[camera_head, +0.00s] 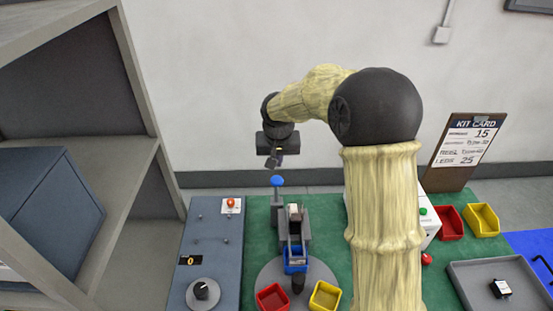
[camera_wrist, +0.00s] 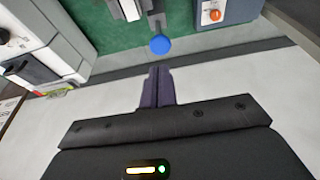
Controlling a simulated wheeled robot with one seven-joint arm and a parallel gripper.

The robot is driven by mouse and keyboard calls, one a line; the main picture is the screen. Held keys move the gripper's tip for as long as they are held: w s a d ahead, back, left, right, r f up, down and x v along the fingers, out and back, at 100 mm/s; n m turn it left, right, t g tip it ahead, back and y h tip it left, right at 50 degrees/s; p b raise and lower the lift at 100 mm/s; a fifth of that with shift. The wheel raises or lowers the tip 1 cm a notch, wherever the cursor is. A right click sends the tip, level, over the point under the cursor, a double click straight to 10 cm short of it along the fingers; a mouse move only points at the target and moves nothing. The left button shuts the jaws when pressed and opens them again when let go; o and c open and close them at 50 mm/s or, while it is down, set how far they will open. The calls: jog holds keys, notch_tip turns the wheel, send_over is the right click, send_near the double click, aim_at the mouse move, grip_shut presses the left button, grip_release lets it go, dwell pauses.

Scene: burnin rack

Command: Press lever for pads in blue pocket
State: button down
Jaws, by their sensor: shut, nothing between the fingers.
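The lever's blue ball knob (camera_head: 277,181) tops a grey post beside the grey dispenser (camera_head: 280,214) on the green mat. The knob also shows in the wrist view (camera_wrist: 160,44), just beyond my fingertips. My gripper (camera_head: 275,165) is shut and empty, pointing down above the knob; in the wrist view its dark fingers (camera_wrist: 157,72) are together with a small gap to the knob. A blue pocket (camera_head: 295,264) sits at the front of the dispenser on a grey round plate (camera_head: 262,279). I cannot tell what lies inside it.
Red (camera_head: 272,298) and yellow (camera_head: 325,296) pockets share the plate. A panel (camera_head: 212,255) with a dial and orange switch lies left, near a shelf (camera_head: 135,170). My arm hides part of a white box (camera_head: 431,228). A kit card (camera_head: 468,140), bins and a tray (camera_head: 478,293) stand right.

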jog(key=s+d+f, duration=0.1)
jog(key=s+d, duration=0.5)
jog(key=s, duration=0.6)
jog(key=s+d+f, duration=0.2)
jog(key=s+d, duration=0.4)
jog(key=s, duration=0.7)
jog(key=shift+d+g, duration=0.4)
jog(key=shift+w+f, duration=0.1)
